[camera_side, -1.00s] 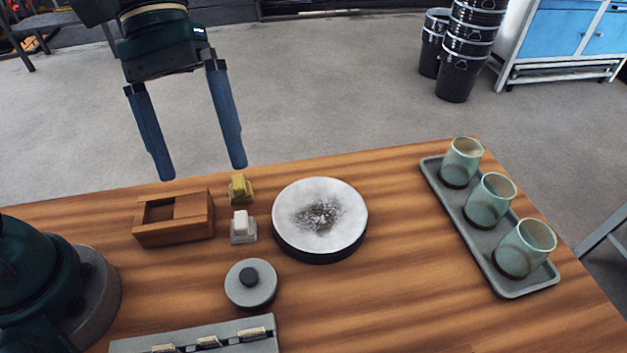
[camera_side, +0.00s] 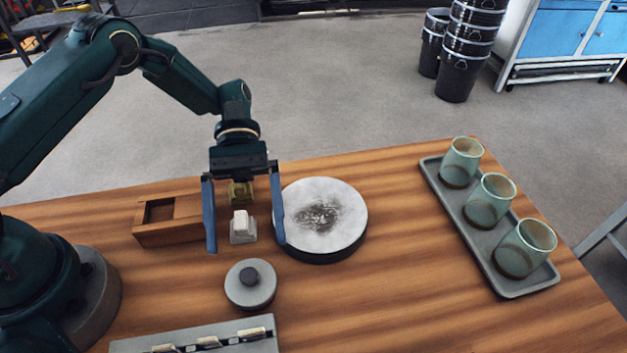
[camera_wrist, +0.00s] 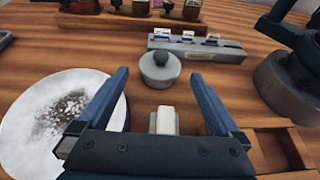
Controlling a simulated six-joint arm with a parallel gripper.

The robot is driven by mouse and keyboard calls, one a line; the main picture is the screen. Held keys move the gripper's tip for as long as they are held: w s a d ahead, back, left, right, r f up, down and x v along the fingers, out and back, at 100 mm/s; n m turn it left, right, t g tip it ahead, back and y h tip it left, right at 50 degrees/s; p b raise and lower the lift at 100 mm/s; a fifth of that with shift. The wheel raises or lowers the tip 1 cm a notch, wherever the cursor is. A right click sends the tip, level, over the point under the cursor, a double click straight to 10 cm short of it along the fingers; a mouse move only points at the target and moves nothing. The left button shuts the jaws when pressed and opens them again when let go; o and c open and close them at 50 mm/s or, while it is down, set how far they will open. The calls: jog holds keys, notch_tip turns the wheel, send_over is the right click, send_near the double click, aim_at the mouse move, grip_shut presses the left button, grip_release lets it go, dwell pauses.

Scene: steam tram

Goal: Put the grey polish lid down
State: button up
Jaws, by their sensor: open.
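The grey polish lid (camera_side: 250,286), a round disc with a dark knob, lies on the wooden table in front of my gripper. It also shows in the wrist view (camera_wrist: 160,68), ahead of the fingertips. My gripper (camera_side: 245,248) is open and empty, its blue fingers pointing down. In the side view its fingers stand either side of a small white block (camera_side: 243,228). The wrist view shows that block (camera_wrist: 164,121) between the fingers. A round tin with a white, dark-smudged top (camera_side: 318,214) stands close to the right finger.
A wooden box (camera_side: 172,218) and a small yellowish block (camera_side: 240,192) are near the gripper. A grey tray (camera_side: 500,279) with three green cups stands at the right. A grey rack (camera_side: 200,344) is at the front edge. Table between tin and tray is clear.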

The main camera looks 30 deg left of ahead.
aim_at(250, 272)
jog(key=shift+x, duration=2.05)
jog(key=c, duration=1.2)
jog(key=shift+o, duration=0.2)
jog(key=shift+r, duration=0.1)
